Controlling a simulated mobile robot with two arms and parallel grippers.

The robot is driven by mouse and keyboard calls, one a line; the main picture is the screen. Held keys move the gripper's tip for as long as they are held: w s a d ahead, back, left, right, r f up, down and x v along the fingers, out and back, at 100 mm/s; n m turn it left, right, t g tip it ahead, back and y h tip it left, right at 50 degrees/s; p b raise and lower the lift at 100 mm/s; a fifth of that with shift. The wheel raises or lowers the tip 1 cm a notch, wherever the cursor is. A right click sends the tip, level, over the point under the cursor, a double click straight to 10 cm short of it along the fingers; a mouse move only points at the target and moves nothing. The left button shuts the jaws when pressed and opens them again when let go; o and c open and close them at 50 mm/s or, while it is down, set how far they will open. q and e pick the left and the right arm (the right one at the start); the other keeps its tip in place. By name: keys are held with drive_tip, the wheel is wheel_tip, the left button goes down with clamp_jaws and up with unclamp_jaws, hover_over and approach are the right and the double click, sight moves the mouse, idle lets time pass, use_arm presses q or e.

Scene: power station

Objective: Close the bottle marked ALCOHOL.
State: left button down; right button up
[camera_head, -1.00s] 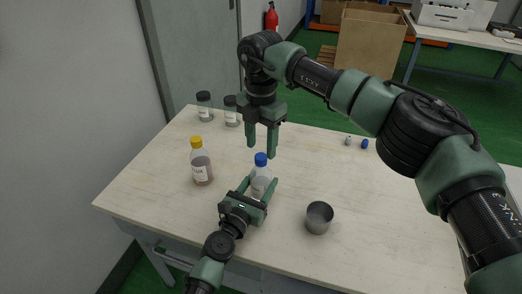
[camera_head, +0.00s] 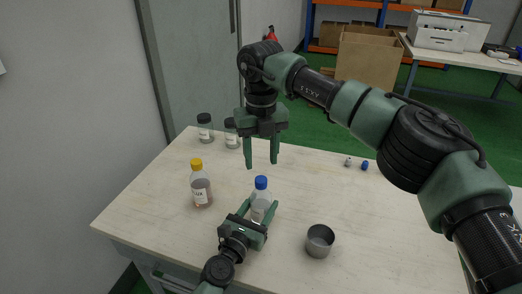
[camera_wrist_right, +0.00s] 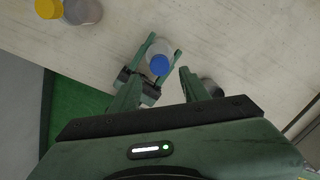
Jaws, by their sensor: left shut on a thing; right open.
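A clear bottle with a blue cap (camera_head: 261,183) stands upright on the table. The blue cap sits on its top and also shows in the right wrist view (camera_wrist_right: 160,65). My left gripper (camera_head: 260,206) is shut on this bottle's body, one finger on each side. My right gripper (camera_head: 262,166) is open and empty, pointing down above the blue cap and apart from it. A bottle with a yellow cap (camera_head: 196,164), holding brownish liquid, stands to the left. Its label and the held bottle's marking are too small to read.
A metal cup (camera_head: 319,240) stands right of the held bottle. Small white and blue pieces (camera_head: 365,165) lie at the back right. The table (camera_head: 150,205) is clear between them.

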sight(261, 179)
drive_tip(key=n, duration=0.4)
drive_tip(key=shift+r+n, duration=0.4)
drive_tip(key=n, duration=0.3)
drive_tip(key=r+n, duration=0.1)
drive_tip(key=n, duration=0.2)
drive_tip(key=shift+f, duration=4.05)
clamp_jaws()
